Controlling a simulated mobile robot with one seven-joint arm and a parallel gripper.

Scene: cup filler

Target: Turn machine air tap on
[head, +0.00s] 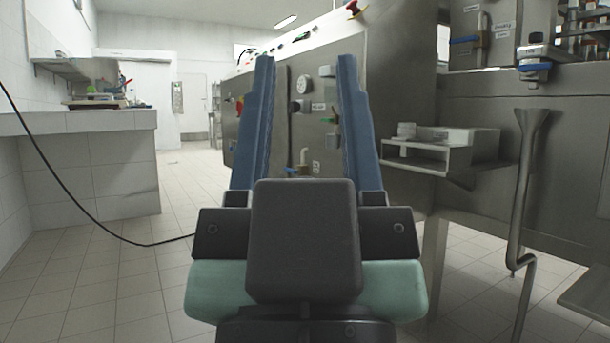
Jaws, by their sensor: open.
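My gripper (306,60) points forward with its two long blue fingers wide apart and nothing between them. Beyond the fingers is the steel side of the machine (275,105), apart from the gripper. Between the fingers, low on that panel, a small valve-like fitting with a yellow part (303,160) shows. A round gauge (304,83) sits above it. A red part (239,105) shows at the panel's left, partly hidden by the left finger. Labels are too small to read, so I cannot tell which fitting is the air tap.
A blue-handled valve (534,70) and another blue handle (466,40) are at the upper right. A steel shelf box (440,150) and a drain pipe (524,190) stand at right. A tiled counter (90,170) is at left. A black cable (70,200) crosses the floor; tiles are otherwise clear there.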

